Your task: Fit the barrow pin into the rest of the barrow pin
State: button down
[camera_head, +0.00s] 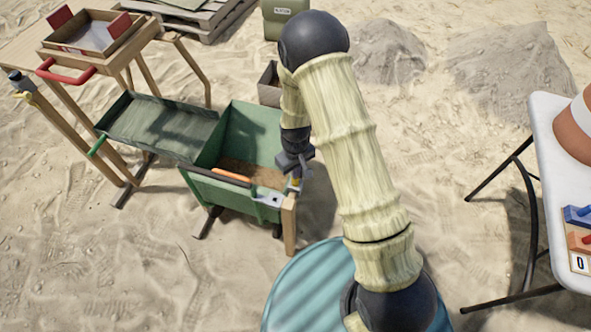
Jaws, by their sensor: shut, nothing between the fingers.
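My gripper (296,178) is pointed downward at the front right corner of a green bin (205,187). It is shut with nothing held; its fingertips are small and dark here. Just below it stands a light wooden post (290,222) with a pale metal fitting (272,200) beside it on the bin's front rim. A small yellowish bit shows close to the fingertips; I cannot tell whether it is the barrow pin, or whether it touches anything. I cannot make out the pin's rest for certain. An orange rod (231,175) lies along the inside of the bin's front wall.
A green sloping tray (160,127) joins the bin at left, beside a wooden stand with a red handle (66,73). A teal ribbed drum top (305,290) is below my arm. A white table (545,120) stands at right. Open sand lies between.

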jog(key=shift+s+f, duration=0.1)
jog(key=shift+f, duration=0.2)
dwell(0.4)
notch_tip(320, 180, up, 3)
jog(key=shift+r+p, duration=0.1)
jog(key=shift+p, duration=1.15)
notch_tip(320, 180, up, 17)
jog(key=p, duration=0.1)
jog(key=shift+r, duration=0.1)
